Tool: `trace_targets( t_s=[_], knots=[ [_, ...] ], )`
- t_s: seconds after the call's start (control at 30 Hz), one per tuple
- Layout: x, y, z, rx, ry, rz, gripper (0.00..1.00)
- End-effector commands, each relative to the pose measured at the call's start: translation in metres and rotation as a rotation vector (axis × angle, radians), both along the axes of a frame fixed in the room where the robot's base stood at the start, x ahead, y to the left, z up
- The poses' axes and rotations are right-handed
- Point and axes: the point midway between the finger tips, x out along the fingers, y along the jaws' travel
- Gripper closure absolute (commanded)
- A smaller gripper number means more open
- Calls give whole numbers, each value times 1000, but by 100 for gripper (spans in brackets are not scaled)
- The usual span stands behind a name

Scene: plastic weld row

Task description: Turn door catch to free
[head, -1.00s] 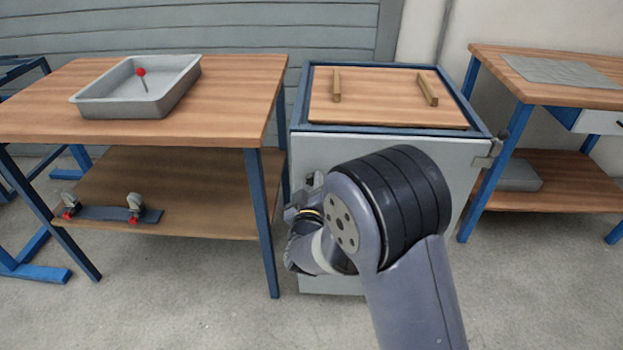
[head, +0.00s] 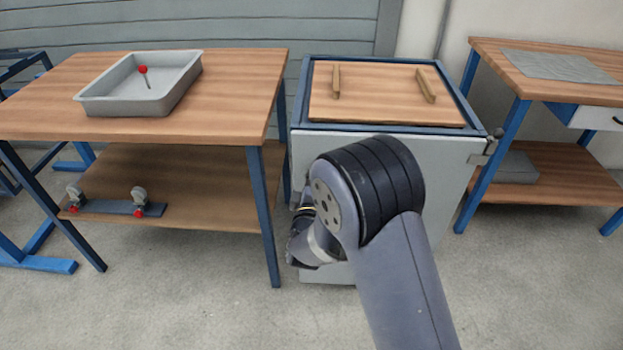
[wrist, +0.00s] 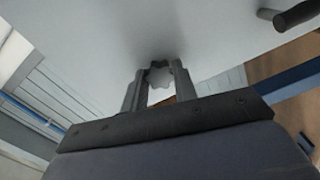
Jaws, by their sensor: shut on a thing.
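The grey cabinet door (head: 440,175) fills the front of the cabinet in the head view and looks shut. In the wrist view the same pale door panel (wrist: 95,35) lies straight ahead. The door catch (wrist: 158,66), a small grey lobed knob, stands at that panel between my two fingers. My gripper (wrist: 159,80) is shut on it, one finger on each side. In the head view my own arm hides most of the catch area, so I cannot read the catch's angle there.
A wooden lid with two handles (head: 370,92) tops the cabinet. A workbench (head: 235,95) with a grey tray (head: 150,107) stands close on the left. Another bench (head: 500,65) stands to the right. A dark round bar (wrist: 297,14) juts near the panel. The floor in front is clear.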

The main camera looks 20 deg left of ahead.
Motion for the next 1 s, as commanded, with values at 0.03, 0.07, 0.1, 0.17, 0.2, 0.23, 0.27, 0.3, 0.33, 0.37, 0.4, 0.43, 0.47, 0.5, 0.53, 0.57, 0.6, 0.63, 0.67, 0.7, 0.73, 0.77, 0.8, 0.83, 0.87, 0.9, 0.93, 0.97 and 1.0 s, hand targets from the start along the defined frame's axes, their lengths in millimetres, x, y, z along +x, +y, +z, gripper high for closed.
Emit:
trace_targets(
  t_s=[0.03, 0.07, 0.1, 0.17, 0.2, 0.23, 0.27, 0.3, 0.33, 0.37, 0.4, 0.43, 0.47, 0.5, 0.53, 0.57, 0.6, 0.63, 0.67, 0.7, 0.73, 0.77, 0.8, 0.83, 0.87, 0.9, 0.93, 0.97, 1.0],
  knots=[
    [0, 0, 0, -6, -2, 0, 95],
    [0, 0, 0, -8, -3, 0, 95],
    [0, 0, 0, -10, -4, 0, 95],
    [0, 0, 0, -11, -4, 1, 95],
    [0, 0, 0, -12, -4, 1, 95],
    [0, 0, 0, -12, -4, 1, 95],
    [0, 0, 0, -12, -4, 1, 95],
    [0, 0, 0, -12, -4, 1, 95],
    [0, 0, 0, -12, -4, 1, 95],
    [0, 0, 0, -12, -4, 1, 95],
    [0, 0, 0, -11, -4, 1, 95],
    [0, 0, 0, -11, -4, 1, 95],
    [0, 0, 0, -11, -4, 1, 95],
    [0, 0, 0, -11, -4, 1, 69],
    [0, 0, 0, -11, -4, 1, 67],
    [0, 0, 0, -12, -3, 1, 64],
    [0, 0, 0, -12, -3, 1, 61],
    [0, 0, 0, -12, -3, 0, 59],
    [0, 0, 0, -12, -3, 0, 56],
    [0, 0, 0, -11, -3, 0, 53],
    [0, 0, 0, -11, -3, 0, 51],
    [0, 0, 0, -11, -3, 0, 51],
    [0, 0, 0, -11, -3, 0, 51],
    [0, 0, 0, -11, -3, 0, 51],
    [0, 0, 0, -11, -3, 0, 51],
    [0, 0, 0, -11, -3, 0, 51],
    [0, 0, 0, -11, -3, 0, 51],
    [0, 0, 0, -11, -3, 0, 51],
    [-2, 0, 0, -11, -3, 1, 51]
  ],
)
